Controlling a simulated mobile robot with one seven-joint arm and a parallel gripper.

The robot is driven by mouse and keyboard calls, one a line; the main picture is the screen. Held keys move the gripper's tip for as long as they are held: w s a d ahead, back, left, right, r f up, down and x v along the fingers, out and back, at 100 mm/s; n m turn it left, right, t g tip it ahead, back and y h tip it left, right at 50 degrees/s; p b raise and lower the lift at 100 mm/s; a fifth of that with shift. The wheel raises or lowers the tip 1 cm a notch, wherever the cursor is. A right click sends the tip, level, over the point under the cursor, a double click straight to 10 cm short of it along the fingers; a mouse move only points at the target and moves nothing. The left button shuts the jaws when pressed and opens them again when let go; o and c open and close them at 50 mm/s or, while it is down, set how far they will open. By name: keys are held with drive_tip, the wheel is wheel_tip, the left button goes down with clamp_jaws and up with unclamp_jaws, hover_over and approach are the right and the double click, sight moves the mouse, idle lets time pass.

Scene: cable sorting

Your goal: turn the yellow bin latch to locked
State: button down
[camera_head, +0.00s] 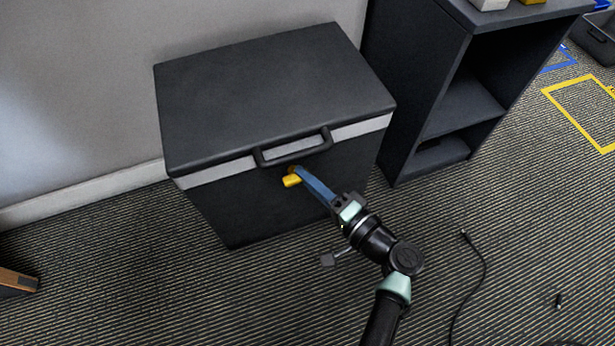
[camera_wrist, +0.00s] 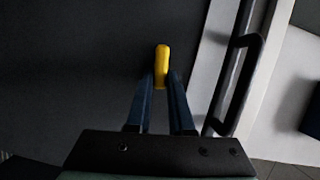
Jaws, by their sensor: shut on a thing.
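The yellow latch (camera_head: 291,181) is on the front of the dark bin (camera_head: 240,215), just below the lid's handle (camera_head: 293,150). In the head view it lies close to horizontal, pointing left from my blue fingers. My gripper (camera_head: 300,172) reaches the latch from the lower right. In the wrist view the yellow latch (camera_wrist: 162,62) stands between the two blue fingertips of my gripper (camera_wrist: 161,78), which are shut on it. The fingers hide part of the latch and its pivot. The bin's lid is down.
A dark open shelf (camera_head: 470,95) stands right of the bin. A black cable (camera_head: 484,280) lies on the striped carpet at the lower right. A yellow floor marking (camera_head: 580,118) and a dark tray (camera_head: 597,40) are at far right. A wall is behind the bin.

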drive_tip(key=shift+f+m+y, duration=0.2)
drive_tip(key=shift+m+y, duration=0.1)
drive_tip(key=shift+m, duration=0.4)
drive_tip(key=c, duration=0.8)
unclamp_jaws()
drive_tip(key=p+v, duration=0.4)
drive_tip(key=v, duration=0.9)
drive_tip(key=shift+s+a+f, duration=0.1)
drive_tip(key=shift+a+f, duration=0.05)
